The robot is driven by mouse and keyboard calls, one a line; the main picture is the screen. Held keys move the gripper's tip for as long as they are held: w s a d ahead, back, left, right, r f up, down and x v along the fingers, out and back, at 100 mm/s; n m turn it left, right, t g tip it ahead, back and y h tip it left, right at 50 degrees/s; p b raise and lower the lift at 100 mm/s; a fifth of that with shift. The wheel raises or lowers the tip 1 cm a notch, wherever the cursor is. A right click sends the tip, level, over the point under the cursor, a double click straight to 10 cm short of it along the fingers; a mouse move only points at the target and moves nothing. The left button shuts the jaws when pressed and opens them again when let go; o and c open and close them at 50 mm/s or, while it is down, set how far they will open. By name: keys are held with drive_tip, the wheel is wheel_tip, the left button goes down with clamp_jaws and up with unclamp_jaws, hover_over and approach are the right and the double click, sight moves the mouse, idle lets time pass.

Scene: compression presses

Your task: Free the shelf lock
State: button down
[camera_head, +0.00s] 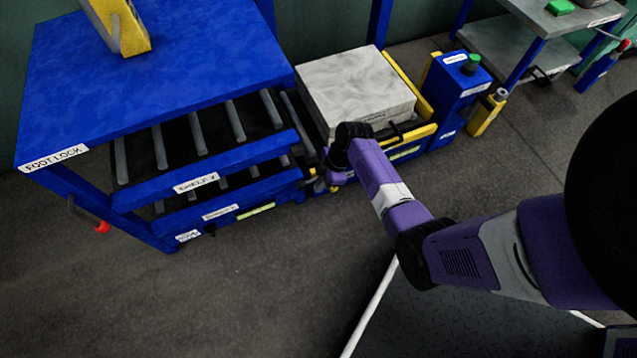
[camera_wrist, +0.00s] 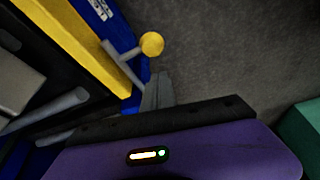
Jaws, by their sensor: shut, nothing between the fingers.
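A lever with a yellow ball knob (camera_wrist: 152,44) and a grey stem shows in the wrist view, on the blue and yellow frame. No label naming it as the shelf lock is readable. My gripper (camera_wrist: 158,88) is shut and empty just below the knob in the wrist view, close beside the lever. I cannot tell whether they touch. In the head view my gripper (camera_head: 333,181) is low at the right end of the blue roller rack (camera_head: 150,188), by the gap to the grey slab's platform. My wrist hides most of the lever there.
A grey slab (camera_head: 355,85) sits on the yellow-edged platform right of the rack. A blue box with a green button (camera_head: 472,65) stands beyond it. A red-tipped handle (camera_head: 101,227) sticks out at the rack's left. The floor (camera_head: 260,270) in front is clear.

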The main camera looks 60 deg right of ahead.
drive_tip(key=shift+s+d+f+b, duration=0.15)
drive_tip(key=shift+s+d+b, duration=0.15)
drive_tip(key=shift+s+d, duration=0.5)
drive_tip(key=s+d, duration=0.1)
drive_tip(key=d, duration=0.1)
drive_tip(key=s+d+p, duration=0.1)
drive_tip(key=s+d, duration=0.1)
drive_tip(key=shift+d, duration=0.1)
drive_tip(key=w+a+r+p, duration=0.2)
drive_tip(key=w+a, duration=0.1)
drive_tip(key=p+v, duration=0.4)
drive_tip(key=v, duration=0.5)
drive_tip(key=shift+p, duration=0.3)
